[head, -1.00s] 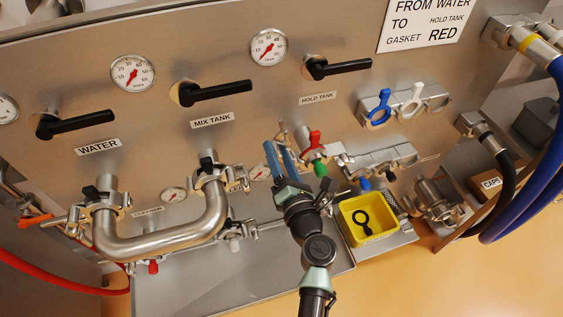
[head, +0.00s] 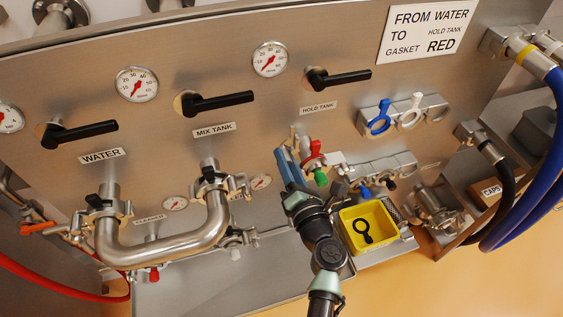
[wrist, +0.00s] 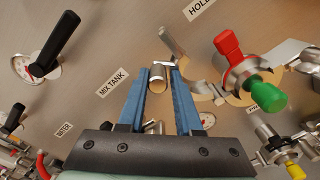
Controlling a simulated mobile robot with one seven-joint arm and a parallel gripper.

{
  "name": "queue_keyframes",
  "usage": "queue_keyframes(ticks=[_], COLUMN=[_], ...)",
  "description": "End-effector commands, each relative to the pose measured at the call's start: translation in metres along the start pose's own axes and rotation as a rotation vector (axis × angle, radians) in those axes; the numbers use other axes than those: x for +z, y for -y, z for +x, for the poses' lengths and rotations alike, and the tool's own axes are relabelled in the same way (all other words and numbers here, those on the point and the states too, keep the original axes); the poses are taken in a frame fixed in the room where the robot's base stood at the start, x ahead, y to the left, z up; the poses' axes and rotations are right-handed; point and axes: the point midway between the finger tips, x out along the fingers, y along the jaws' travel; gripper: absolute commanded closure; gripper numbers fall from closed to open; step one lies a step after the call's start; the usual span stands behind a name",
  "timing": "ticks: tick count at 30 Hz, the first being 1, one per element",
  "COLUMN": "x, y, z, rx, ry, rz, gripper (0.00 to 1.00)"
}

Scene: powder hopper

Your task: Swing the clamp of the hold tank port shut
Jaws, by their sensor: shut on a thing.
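The hold tank port's clamp (head: 301,143) is on the steel panel below the HOLD TANK label. In the wrist view its curved metal half (wrist: 204,88) stands open to the right of my fingers, with a red wing nut (wrist: 230,52) and a green knob (wrist: 266,91) beside it. My gripper (head: 284,160) is at the left side of the clamp. In the wrist view its blue fingers (wrist: 161,88) are shut on a short metal piece (wrist: 157,73), which looks like part of the clamp. The port face is mostly hidden.
A steel pipe bend (head: 165,247) is to the left. A yellow bin (head: 372,226) with a black ring part stands to the lower right. Blue and white clamps hang on a rack (head: 405,113). A black valve handle (head: 340,78) is above the port.

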Motion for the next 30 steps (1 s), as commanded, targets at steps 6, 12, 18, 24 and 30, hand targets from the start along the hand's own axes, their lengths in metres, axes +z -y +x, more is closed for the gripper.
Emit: queue_keyframes(ticks=[6, 12, 18, 24, 30], x=[0.022, 0.022, 0.028, 0.044, 0.053], y=[-0.006, -0.005, 0.000, 0.015, 0.025], z=[0.006, 0.005, 0.005, 0.005, 0.004], rx=[0.023, 0.022, 0.019, 0.016, 0.014], ry=[0.009, 0.009, 0.012, 0.014, 0.014], rz=[-0.010, -0.010, -0.009, -0.010, -0.009], gripper=[1.00, 1.00, 1.00, 1.00, 1.00])
